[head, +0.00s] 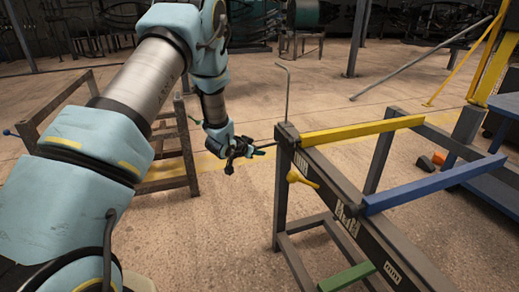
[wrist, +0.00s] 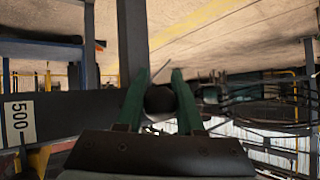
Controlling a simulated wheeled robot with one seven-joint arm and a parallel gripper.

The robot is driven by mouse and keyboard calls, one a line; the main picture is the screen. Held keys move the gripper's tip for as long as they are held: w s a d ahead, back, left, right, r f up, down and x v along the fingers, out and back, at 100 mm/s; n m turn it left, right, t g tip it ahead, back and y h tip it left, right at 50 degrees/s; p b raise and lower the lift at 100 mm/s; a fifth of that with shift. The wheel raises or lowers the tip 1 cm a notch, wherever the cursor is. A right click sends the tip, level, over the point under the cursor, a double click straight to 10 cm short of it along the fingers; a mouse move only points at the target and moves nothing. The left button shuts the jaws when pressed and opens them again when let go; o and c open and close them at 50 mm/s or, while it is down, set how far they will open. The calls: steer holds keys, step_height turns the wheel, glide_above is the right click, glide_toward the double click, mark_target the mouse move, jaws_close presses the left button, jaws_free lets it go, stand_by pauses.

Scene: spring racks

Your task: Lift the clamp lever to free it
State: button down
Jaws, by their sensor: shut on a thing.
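My gripper (head: 261,150) is at the left of the rack's near-left post, in the middle of the head view. In the wrist view its two green fingers (wrist: 159,76) are closed on the sides of a dark round piece (wrist: 160,100). This piece looks like the end of the clamp lever; in the head view a thin dark bar (head: 272,145) runs from the post top to my fingers. The fingers hide most of it, so its tilt is unclear. A yellow lever-like handle (head: 302,179) sticks out lower on the rack, apart from my gripper.
The grey rack (head: 340,215) carries a yellow arm (head: 362,130), a blue arm (head: 435,184) and a green arm (head: 347,277). A thin bent rod (head: 287,95) rises behind the post. Another frame (head: 165,185) stands left, behind my arm. Open floor lies beyond.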

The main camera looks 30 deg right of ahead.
step_height(320, 180, up, 6)
steer(key=m+y+p, duration=0.1)
steer(key=y+p, duration=0.1)
steer(key=y, duration=0.1)
steer(key=shift+w+y, duration=0.15)
steer(key=shift+y, duration=0.15)
steer(key=shift+w+d+r, duration=0.1)
steer(key=shift+r, duration=0.15)
steer(key=c, duration=0.9)
jaws_free()
steer(key=o, duration=0.4)
steer(key=shift+f, duration=0.15)
steer(key=shift+c, duration=0.2)
steer(key=shift+s, duration=0.25)
steer(key=b+v, duration=0.1)
steer(key=v, duration=0.9)
steer(key=shift+a+r, duration=0.25)
